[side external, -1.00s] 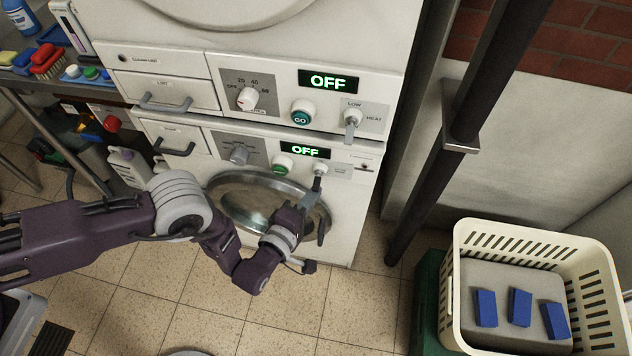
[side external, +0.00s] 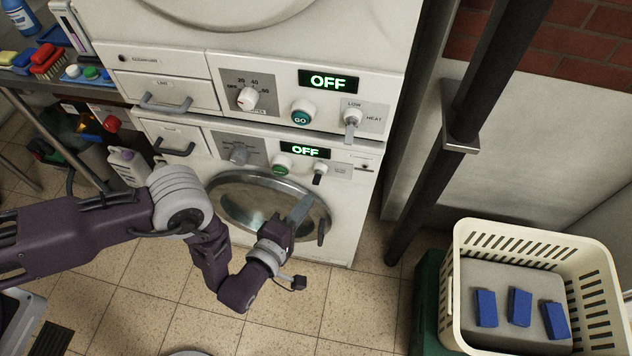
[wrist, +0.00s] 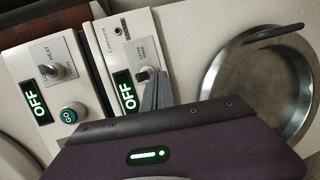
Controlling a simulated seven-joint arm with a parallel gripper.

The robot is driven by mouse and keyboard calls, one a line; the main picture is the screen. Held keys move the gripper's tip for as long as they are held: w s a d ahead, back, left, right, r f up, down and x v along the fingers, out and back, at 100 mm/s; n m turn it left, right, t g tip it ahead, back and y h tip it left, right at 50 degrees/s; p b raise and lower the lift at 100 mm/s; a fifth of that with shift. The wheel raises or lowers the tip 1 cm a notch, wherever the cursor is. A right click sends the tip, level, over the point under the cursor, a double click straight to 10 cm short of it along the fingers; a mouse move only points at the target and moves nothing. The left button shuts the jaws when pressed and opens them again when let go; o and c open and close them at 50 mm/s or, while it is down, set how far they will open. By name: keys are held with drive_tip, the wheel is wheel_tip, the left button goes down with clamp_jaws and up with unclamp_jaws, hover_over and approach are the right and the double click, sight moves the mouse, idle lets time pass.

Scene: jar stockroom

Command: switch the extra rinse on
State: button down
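The lower machine's panel (side external: 262,152) has a small toggle switch (side external: 319,174) at its right, next to a grey label too small to read. Its short dark lever appears to point down in the side view. In the wrist view the switch (wrist: 146,74) sits just beyond my fingertips. My gripper (side external: 303,205) is below and to the left of the switch, in front of the round door, apart from the switch. Its grey fingers (wrist: 156,88) lie together with nothing seen between them. The lower display (side external: 305,150) reads OFF.
The upper machine has an OFF display (side external: 328,81), a GO button (side external: 302,113) and a heat lever (side external: 351,124). The round door (side external: 250,200) has a dark handle (side external: 321,231) near my gripper. A cream basket (side external: 463,290) with blue blocks stands at right.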

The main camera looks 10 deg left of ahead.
drive_tip(key=v, duration=0.5)
drive_tip(key=shift+s+a+f, duration=0.15)
drive_tip(key=shift+s+f, duration=0.1)
drive_tip(key=shift+s, duration=0.2)
